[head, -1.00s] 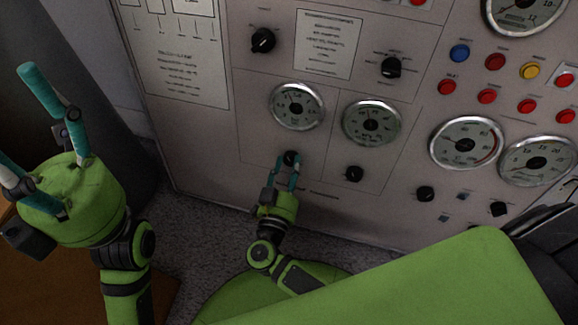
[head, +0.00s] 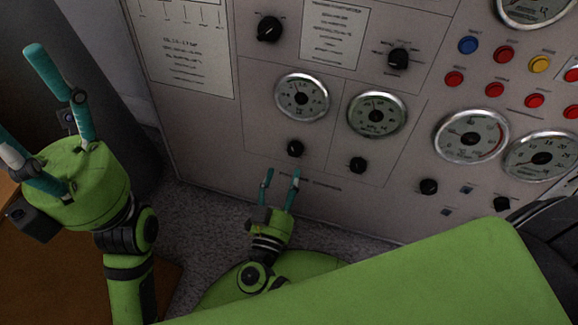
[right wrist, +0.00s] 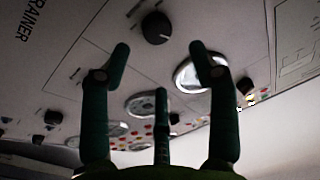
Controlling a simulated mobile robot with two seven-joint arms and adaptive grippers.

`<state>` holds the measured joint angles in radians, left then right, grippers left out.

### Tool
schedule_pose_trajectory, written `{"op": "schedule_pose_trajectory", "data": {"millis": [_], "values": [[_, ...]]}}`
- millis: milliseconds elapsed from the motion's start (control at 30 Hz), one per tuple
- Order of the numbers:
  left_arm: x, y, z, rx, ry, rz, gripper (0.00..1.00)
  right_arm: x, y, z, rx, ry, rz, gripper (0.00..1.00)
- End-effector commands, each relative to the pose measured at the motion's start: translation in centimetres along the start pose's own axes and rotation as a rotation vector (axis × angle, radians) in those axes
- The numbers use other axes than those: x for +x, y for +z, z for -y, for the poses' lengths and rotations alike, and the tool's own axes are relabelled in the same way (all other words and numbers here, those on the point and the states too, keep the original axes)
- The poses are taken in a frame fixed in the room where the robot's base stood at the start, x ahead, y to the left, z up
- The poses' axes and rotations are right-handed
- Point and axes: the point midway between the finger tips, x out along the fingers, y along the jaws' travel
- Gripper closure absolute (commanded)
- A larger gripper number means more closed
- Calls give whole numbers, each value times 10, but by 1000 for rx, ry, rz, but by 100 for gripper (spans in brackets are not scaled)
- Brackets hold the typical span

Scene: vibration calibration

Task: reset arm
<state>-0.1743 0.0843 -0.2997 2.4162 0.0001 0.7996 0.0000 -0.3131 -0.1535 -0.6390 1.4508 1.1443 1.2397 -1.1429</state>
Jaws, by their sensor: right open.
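My right gripper (head: 282,172) is open and empty in the head view, low in front of the grey panel (head: 225,165). Its two visible fingers point up toward a black knob (head: 295,148) under the left small gauge (head: 302,97); a gap separates them from it. In the right wrist view the teal fingers of my right gripper (right wrist: 162,60) are spread, with nothing between them. A black knob (right wrist: 156,27) and a gauge (right wrist: 188,76) show beyond them. My left gripper (head: 18,92) is at the left edge, fingers apart and empty, away from the panel.
A second small gauge (head: 377,114) has a knob (head: 358,165) below it. Several coloured buttons, including a blue one (head: 468,45), are at the right. A brown wooden surface (head: 60,270) lies at lower left. Grey carpet (head: 205,215) is clear before the panel.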

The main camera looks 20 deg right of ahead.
Motion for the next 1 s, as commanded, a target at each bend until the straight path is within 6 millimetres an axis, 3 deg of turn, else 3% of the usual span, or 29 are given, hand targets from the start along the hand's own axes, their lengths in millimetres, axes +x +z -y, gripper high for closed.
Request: {"op": "schedule_pose_trajectory", "data": {"millis": [600, 700, 767, 867, 1000], "values": [[0, 0, 0, -1, -1, -1, 39, -6, 0, 0, 1, -1, -1, 39], [1, 0, 0, 0, -1, 6, 39, -3, -8, 1, 18, -8, -19, 39], [3, 1, -1, -1, 1, 18, 39, 3, -24, 3, 51, -28, -57, 39], [7, 5, -4, -4, 5, 57, 39, 17, -74, 9, 147, -95, -176, 39], [13, 12, -9, -7, 16, 136, 39, 30, -179, 17, 302, -266, -408, 39]]}}
